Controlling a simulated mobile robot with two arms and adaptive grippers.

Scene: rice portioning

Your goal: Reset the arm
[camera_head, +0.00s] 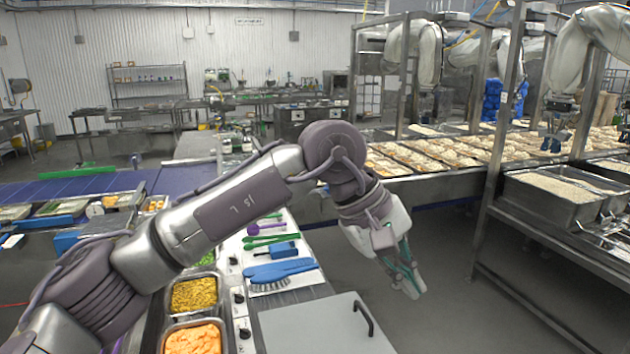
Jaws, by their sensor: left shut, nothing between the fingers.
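My left arm comes in from the left in the head view and reaches across the counter. My left gripper (411,279) hangs past the counter's right edge, over the grey floor. It points down and its fingers are shut with nothing between them. It touches nothing that I can see. My right gripper is not in view.
Below the arm are pans of yellow food (194,294) and orange food (193,341), blue brushes (281,270) and a grey lid (325,328) with a dark handle. Trays of food (440,153) line a conveyor behind. A metal rack (545,238) stands at right. Open floor lies between.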

